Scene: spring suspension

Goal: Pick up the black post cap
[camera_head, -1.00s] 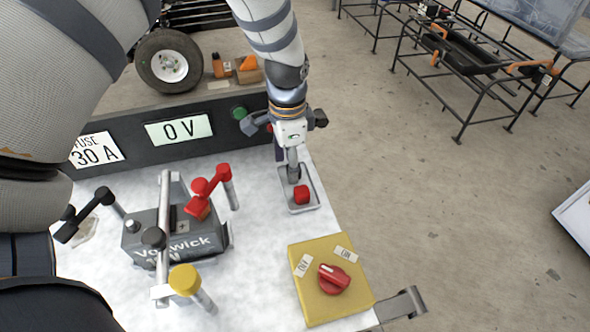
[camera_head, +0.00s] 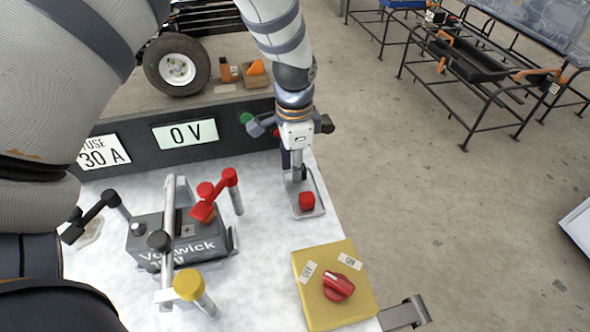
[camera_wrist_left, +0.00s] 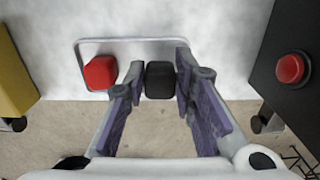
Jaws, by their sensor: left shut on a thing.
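The black post cap (camera_wrist_left: 160,80) is a small dark block over the tray in the left wrist view. My left gripper (camera_wrist_left: 160,78) has a finger on each side of it and is shut on it. In the head view my left gripper (camera_head: 299,178) points down at the far end of the tray, and its fingers largely hide the black cap. I cannot tell whether the cap touches the tray floor. A red cap (camera_head: 307,200) sits in the tray (camera_head: 318,210), beside the black one; it also shows in the left wrist view (camera_wrist_left: 100,73). My right gripper is not in view.
A grey battery (camera_head: 185,242) with black and red lever arms and a yellow-capped post (camera_head: 188,286) stands left of the tray. A yellow switch box (camera_head: 316,312) with a red knob is in front. A dark panel (camera_head: 235,120) with a 0 V display borders the back.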

